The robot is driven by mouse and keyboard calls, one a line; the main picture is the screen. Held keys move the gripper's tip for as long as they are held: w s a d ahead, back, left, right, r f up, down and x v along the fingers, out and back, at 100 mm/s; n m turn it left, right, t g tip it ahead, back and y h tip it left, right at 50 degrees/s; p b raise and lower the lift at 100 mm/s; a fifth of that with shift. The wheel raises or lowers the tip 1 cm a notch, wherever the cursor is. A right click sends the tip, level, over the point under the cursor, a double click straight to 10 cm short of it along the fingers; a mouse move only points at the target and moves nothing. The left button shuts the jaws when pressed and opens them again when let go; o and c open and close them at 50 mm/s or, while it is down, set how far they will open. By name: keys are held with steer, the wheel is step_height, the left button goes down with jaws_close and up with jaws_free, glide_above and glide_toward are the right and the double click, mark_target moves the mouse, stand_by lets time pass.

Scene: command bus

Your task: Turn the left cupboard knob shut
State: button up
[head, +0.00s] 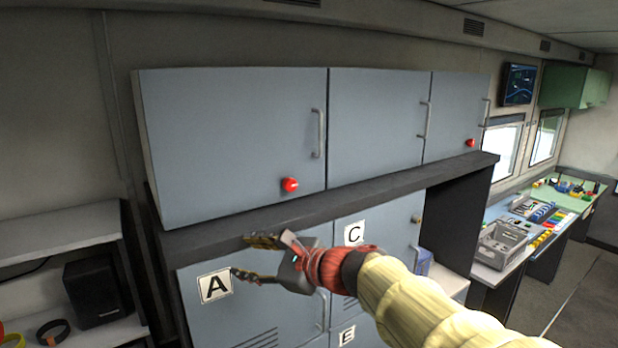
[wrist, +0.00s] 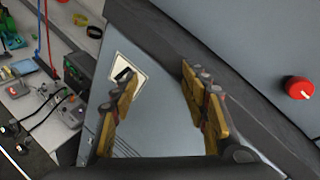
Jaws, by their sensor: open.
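The left cupboard knob (head: 290,185) is a red round knob near the lower right of the left upper cupboard door (head: 240,130). It also shows in the wrist view (wrist: 299,87) at the right edge, apart from my fingers. My gripper (head: 238,257) is open and empty, below and left of the knob, in front of the dark ledge and the lower door marked A. In the wrist view my gripper (wrist: 160,105) shows two spread yellow-and-dark fingers with nothing between them. How far the fingers are from the ledge I cannot tell.
A dark ledge (head: 400,177) runs under the upper cupboards. Another red knob (head: 470,143) is on the right upper door. Vertical handles (head: 318,133) stick out from the doors. A shelf with a black box (head: 92,290) stands at left. A desk with equipment (head: 505,243) is at right.

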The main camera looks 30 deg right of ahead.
steer(key=d+r+m, duration=0.1)
steer(key=d, duration=0.1)
steer(key=w+d+r+m+t+h+p, duration=0.1)
steer(key=d+r+m, duration=0.1)
steer(key=d+r+m+t, duration=0.1)
steer(key=d+r+m, duration=0.1)
steer(key=shift+w+d+h, duration=0.3)
steer(key=shift+w+h, duration=0.1)
steer(key=m+t+h, duration=0.2)
steer(key=m+h, duration=0.1)
steer(key=m, duration=0.4)
glide_toward(292, 186)
steer(key=w, duration=0.2)
steer(key=shift+m+h, duration=0.3)
steer(key=w, duration=0.2)
steer(key=w+p, duration=0.1)
steer(key=w, duration=0.2)
steer(key=w+p, duration=0.1)
steer(key=w, duration=0.1)
steer(key=shift+w+a+f, duration=0.1)
steer(key=shift+w+a, duration=0.1)
steer(key=shift+a, duration=0.1)
steer(key=shift+c, duration=1)
steer(key=c, duration=1)
steer(key=shift+o, duration=0.2)
